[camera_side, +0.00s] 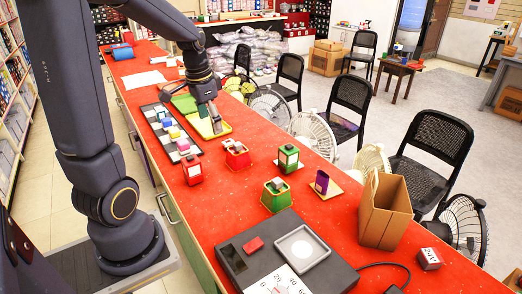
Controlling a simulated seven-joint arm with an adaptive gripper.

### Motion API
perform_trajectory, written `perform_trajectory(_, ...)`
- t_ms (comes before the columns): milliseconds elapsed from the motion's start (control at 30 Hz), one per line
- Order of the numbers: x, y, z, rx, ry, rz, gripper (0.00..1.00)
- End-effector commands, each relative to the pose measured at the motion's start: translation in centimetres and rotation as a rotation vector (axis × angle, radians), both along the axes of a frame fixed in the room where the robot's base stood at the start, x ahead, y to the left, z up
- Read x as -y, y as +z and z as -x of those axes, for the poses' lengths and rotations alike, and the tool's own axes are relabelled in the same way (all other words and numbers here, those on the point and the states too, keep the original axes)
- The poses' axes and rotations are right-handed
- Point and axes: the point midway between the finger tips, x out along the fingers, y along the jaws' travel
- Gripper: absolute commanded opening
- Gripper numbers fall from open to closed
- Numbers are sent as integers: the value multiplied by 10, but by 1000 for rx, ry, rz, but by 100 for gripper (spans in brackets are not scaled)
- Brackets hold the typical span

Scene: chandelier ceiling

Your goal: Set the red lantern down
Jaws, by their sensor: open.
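A small red lantern (192,168) with a pale face stands upright on the red counter, near the front end of the grey block tray. My gripper (212,125) points down over the yellow tray (222,131), farther back along the counter. It is open and apart from the red lantern; I see nothing clearly held in it. A similar green lantern (288,158) stands on a tan plate to the right.
The grey tray (160,127) holds several coloured blocks. A red holder (237,155), a green holder (276,195), a purple cup (321,182), a paper bag (384,212) and a black scale (290,262) stand on the counter (225,205). Chairs and fans line its right side.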

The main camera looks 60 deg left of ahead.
Motion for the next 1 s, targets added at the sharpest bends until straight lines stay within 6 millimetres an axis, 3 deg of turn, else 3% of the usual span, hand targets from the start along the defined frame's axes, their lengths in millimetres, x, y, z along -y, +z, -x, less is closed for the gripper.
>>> perform_trajectory(33,38,21,0,56,-20,-15,81)
perform_trajectory(100,82,40,9,122,-22,-16,81)
perform_trajectory(200,133,56,29,213,-26,1,81)
perform_trajectory(333,173,64,55,297,-28,41,81)
perform_trajectory(533,194,64,75,350,-20,80,81)
perform_trajectory(1000,194,64,75,352,-18,82,81)
